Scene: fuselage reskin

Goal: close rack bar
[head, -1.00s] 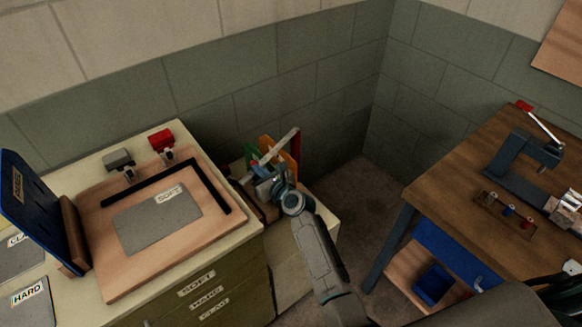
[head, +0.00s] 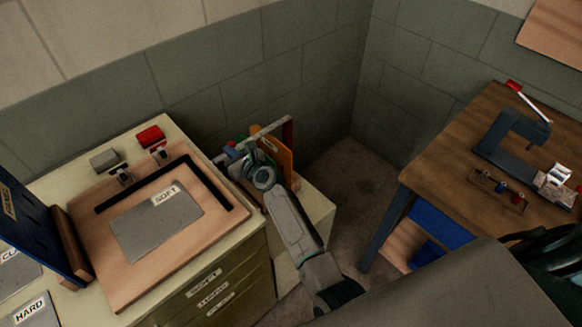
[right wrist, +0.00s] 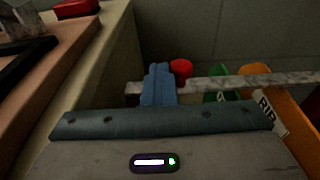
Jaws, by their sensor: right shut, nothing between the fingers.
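The rack bar (head: 271,128) is a thin grey bar across the top of a small rack beside the cabinet. Its right end meets a red upright (head: 288,131). The rack holds an orange board (head: 284,156) and green and red pieces, partly hidden by my arm. My right gripper (head: 238,157) is at the left part of the bar, shut and empty. In the right wrist view its blue fingers (right wrist: 159,84) overlap the bar (right wrist: 235,83); I cannot tell whether they touch. My left gripper is not in view.
A workbench (head: 450,160) with a blue-grey tool stands at right. Floor shows between them.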

